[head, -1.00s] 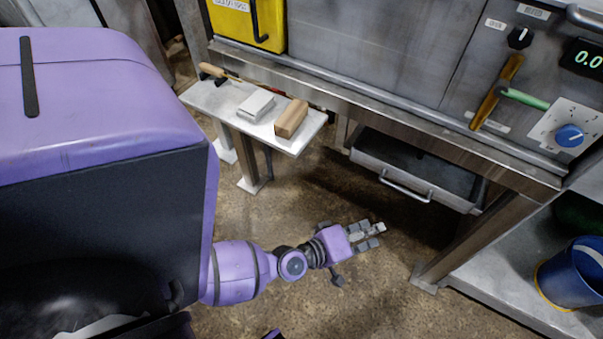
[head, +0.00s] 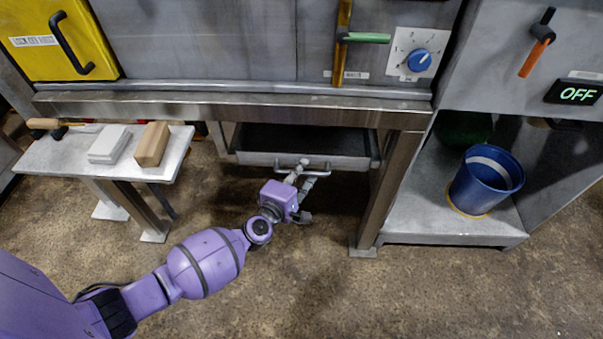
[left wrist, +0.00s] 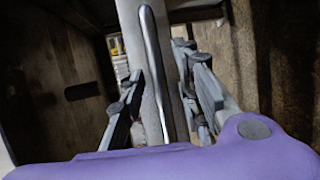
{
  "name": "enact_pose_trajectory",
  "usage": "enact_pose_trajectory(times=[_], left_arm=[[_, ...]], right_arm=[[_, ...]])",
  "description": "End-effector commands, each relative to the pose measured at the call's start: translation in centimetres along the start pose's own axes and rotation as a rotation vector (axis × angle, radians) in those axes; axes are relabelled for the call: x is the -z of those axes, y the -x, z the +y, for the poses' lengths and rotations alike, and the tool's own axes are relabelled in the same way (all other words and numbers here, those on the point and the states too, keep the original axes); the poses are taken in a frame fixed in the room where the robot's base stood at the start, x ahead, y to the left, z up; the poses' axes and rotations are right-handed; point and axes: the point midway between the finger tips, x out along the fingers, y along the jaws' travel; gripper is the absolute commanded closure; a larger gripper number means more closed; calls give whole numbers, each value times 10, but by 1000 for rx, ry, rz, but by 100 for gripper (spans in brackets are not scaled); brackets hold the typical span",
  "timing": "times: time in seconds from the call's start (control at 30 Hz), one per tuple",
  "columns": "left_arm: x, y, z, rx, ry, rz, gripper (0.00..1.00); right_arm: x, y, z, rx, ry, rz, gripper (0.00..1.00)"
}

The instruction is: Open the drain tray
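The drain tray (head: 245,158) is a shallow grey metal tray with a dark inside. It hangs under the steel bench frame, and its inside shows over the front wall. Its bar handle (head: 284,163) is on the front. My left gripper (head: 305,173) is at the handle's right part in the head view. In the left wrist view the handle (left wrist: 152,60) runs upright between the two separated fingers (left wrist: 165,95), with visible gaps; I cannot tell whether either finger touches it. My right gripper is out of view.
A small bench (head: 75,160) with a grey block (head: 109,145) and a wooden block (head: 153,144) stands left of the tray. A frame leg (head: 385,190) is close on the right. A blue bucket (head: 485,180) stands beyond it. The floor in front is clear.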

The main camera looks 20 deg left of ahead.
Motion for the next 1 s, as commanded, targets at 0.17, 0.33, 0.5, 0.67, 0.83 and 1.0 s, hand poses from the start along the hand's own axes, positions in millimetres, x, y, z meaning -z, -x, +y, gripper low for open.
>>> enact_pose_trajectory(times=[0.17, 0.33, 0.5, 0.67, 0.83, 1.0], left_arm=[[0, -1, 0, 0, -1, 0, 69], [0, -1, 0, 0, -1, 0, 84], [0, 0, 0, 0, -1, 0, 100], [0, 0, 0, 0, 0, 0, 100], [-1, 0, 0, 0, 1, 0, 100], [-5, 10, -2, 1, 4, 0, 100]], right_arm=[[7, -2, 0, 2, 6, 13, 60], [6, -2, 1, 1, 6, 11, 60], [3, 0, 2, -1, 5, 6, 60], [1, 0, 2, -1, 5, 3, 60], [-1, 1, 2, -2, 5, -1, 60], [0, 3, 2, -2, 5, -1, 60]])
